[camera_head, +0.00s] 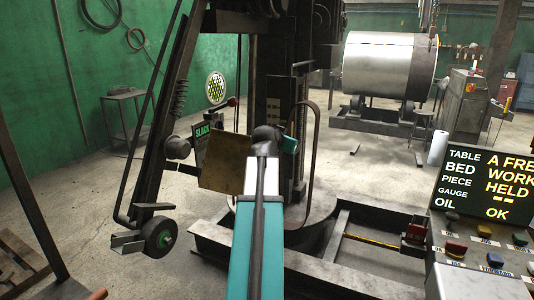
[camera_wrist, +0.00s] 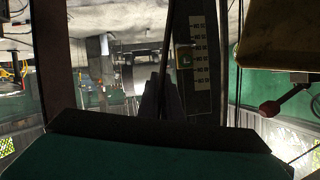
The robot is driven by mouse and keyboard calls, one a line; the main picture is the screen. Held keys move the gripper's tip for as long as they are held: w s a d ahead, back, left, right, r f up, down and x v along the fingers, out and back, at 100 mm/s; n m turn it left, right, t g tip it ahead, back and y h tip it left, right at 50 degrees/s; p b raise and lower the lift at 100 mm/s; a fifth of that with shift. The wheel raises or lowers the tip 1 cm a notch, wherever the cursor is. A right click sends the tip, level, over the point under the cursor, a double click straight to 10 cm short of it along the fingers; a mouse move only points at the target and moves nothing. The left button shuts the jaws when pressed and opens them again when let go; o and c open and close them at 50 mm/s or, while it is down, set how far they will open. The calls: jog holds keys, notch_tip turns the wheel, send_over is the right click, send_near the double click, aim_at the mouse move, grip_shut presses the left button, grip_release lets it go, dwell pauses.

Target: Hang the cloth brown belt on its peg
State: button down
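A thin brown loop (camera_head: 317,135), which looks like the cloth belt, shows in the head view just right of my gripper, in front of the dark machine column. Its left side is hidden, so I cannot tell what holds it up. My gripper (camera_head: 288,143) is at the far end of my outstretched arm, mostly hidden behind my wrist. In the wrist view my gripper (camera_wrist: 162,98) shows as two narrow grey fingers close together, with a dark strip running up from between them. I cannot tell whether they grip it. I cannot make out the belt's peg.
A dark machine column (camera_head: 272,85) stands close ahead. A yellowish-brown plate (camera_head: 224,163) and a green "SLACK" sign (camera_head: 203,133) are left of my arm. A button console (camera_head: 485,215) is at right. A large steel drum (camera_head: 388,65) stands behind.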

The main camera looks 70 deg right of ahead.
aim_at(317, 107)
jog(key=s+r+m+g, duration=0.1)
jog(key=s+r+g, duration=0.1)
jog(key=s+r, duration=0.1)
jog(key=s+d+r+m+g, duration=0.1)
jog(key=s+r+g, duration=0.1)
jog(key=r, duration=0.4)
jog(key=s+r+m+g+y, duration=0.1)
jog(key=s+r+m+g, duration=0.1)
jog(key=s+r, duration=0.2)
jog(key=shift+s+d+r, duration=0.15)
jog(key=shift+s+d, duration=0.1)
jog(key=shift+s, duration=0.25)
jog(key=shift+s+a+r+g, duration=0.15)
jog(key=shift+s+r+g, duration=0.15)
jog(key=shift+s+r, duration=0.15)
